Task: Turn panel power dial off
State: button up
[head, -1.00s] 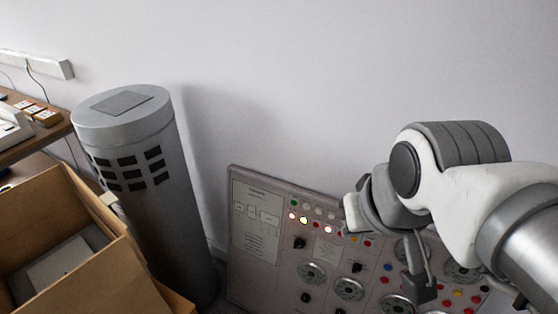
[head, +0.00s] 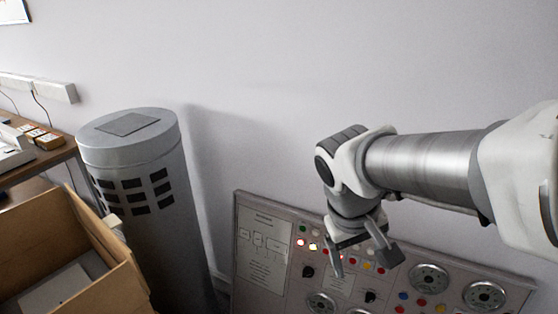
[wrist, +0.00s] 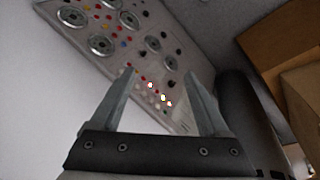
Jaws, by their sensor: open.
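The grey control panel (head: 262,290) leans by the wall at the lower middle of the head view, its lower part cut off by the frame. It also shows tilted in the wrist view (wrist: 182,50). It carries round grey dials (head: 429,278), coloured buttons and small black knobs (head: 308,271), with several lights lit (head: 313,247) near its upper left. I cannot tell which knob is the power dial. My gripper (head: 365,264) is open and empty in front of the panel's upper middle. In the wrist view its fingers (wrist: 160,80) are spread, with the lit lights between them.
A tall grey cylinder (head: 140,165) stands left of the panel. An open cardboard box (head: 125,285) is at the lower left, beside a wooden shelf (head: 62,155) with small items. The wall (head: 270,80) above the panel is bare.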

jog(key=w+f+n+g+h+b, duration=0.2)
jog(key=w+f+n+h+b, duration=0.15)
jog(key=w+f, duration=0.55)
jog(key=n+t+h+b, duration=0.5)
jog(key=n+t+b, duration=0.4)
jog(key=n+t, duration=0.5)
send_near(307, 275)
jog(key=shift+m, duration=0.25)
jog(key=b+x, duration=0.3)
jog(key=x, duration=0.6)
jog(key=shift+c, duration=0.3)
jog(key=shift+a, duration=0.1)
grip_shut()
